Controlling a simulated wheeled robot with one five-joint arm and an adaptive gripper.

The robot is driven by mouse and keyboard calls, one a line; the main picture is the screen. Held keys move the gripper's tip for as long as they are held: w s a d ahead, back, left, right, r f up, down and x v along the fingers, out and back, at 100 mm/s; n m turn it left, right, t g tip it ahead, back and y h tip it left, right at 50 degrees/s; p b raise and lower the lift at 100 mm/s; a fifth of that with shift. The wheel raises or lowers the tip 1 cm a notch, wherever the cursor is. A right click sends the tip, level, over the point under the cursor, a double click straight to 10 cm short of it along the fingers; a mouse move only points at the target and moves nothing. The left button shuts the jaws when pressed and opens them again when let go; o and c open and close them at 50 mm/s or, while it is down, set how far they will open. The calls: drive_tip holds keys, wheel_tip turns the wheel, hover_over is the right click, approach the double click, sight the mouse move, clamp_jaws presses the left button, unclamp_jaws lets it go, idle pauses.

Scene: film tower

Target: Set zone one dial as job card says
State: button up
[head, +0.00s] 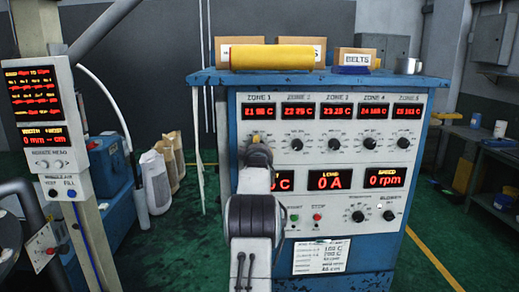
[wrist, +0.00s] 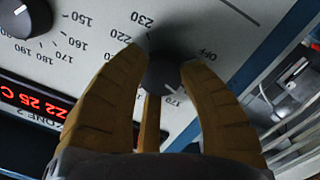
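The zone one dial (wrist: 165,73) is a dark round knob in the wrist view, between my gripper's yellow-brown fingers (wrist: 165,62). The fingertips close in around its sides and appear to touch it. Scale marks 220, 230, OFF and a partly hidden number like 170 surround it; its pointer is not clearly readable. In the head view my gripper (head: 258,152) covers this dial. The zone one display (head: 258,111) above it seems to read Z1 98 C. The job card (head: 321,257) is a white sheet low on the panel, its figures too small to read surely.
The zone two dial (wrist: 25,17) is beside my gripper. Several more dials and red displays fill the white panel. A yellow roll (head: 272,57), boxes and a mug (head: 409,66) stand on the blue cabinet top (head: 395,79). A control post (head: 45,130) stands at left.

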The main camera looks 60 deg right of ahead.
drive_tip(key=o, duration=0.3)
drive_tip(key=shift+w+a+r, duration=0.1)
drive_tip(key=shift+w+r, duration=0.15)
drive_tip(key=shift+o, duration=1.1)
drive_tip(key=shift+s+f, duration=0.1)
drive_tip(key=shift+f, duration=0.05)
drive_tip(key=v, duration=1.2)
